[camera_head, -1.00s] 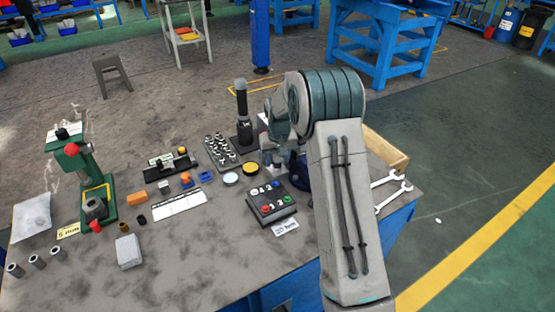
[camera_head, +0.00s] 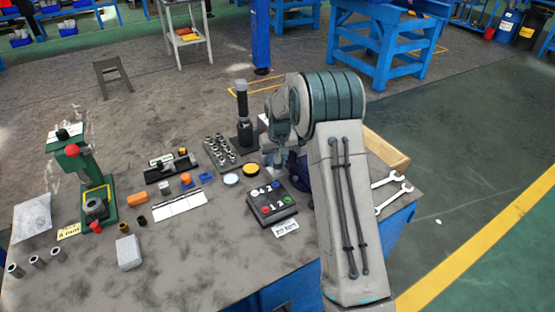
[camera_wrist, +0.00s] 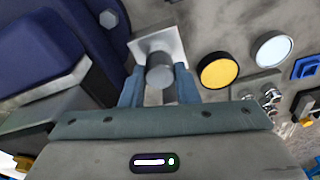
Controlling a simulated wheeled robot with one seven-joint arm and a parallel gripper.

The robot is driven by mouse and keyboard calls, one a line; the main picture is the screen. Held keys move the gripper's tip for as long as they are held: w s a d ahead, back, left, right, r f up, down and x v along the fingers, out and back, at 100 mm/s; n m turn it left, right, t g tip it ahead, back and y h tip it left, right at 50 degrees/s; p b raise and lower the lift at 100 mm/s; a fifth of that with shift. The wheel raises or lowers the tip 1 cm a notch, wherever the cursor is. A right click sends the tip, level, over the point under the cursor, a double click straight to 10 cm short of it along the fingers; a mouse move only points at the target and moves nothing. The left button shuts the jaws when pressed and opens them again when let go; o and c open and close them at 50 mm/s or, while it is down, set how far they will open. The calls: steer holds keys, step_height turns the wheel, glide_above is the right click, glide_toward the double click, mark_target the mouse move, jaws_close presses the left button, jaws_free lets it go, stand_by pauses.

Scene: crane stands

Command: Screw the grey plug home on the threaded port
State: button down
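The grey plug (camera_wrist: 160,71) is a short round cylinder in the wrist view, between the two blue-grey fingers of my gripper (camera_wrist: 160,86). The fingers sit close against its two sides, and it looks gripped. A light grey square block (camera_wrist: 172,40) is directly beyond the plug; the threaded port itself is hidden, and I cannot tell how far the plug is seated. In the head view, my gripper (camera_head: 277,160) is low over the bench, partly covered by my arm.
A dark blue body (camera_wrist: 60,40) stands close left of my gripper. A yellow disc (camera_wrist: 219,70) and a pale disc (camera_wrist: 272,48) lie to the right. In the head view, a button box (camera_head: 272,201) is in front, a tray of fittings (camera_head: 218,150) left, spanners (camera_head: 392,192) right.

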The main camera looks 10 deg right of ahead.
steer(key=m, duration=0.3)
steer(key=shift+m, duration=0.4)
steer(key=shift+m+h, duration=0.3)
steer(key=shift+m, duration=0.4)
steer(key=m, duration=0.2)
steer(key=shift+m, duration=0.4)
steer(key=shift+m+p, duration=0.4)
steer(key=shift+m, duration=0.8)
steer(key=shift+g, duration=0.3)
steer(key=shift+m+h+p, duration=0.3)
steer(key=shift+m+p, duration=0.15)
steer(key=shift+m, duration=0.55)
steer(key=m, duration=0.3)
steer(key=shift+p, duration=0.35)
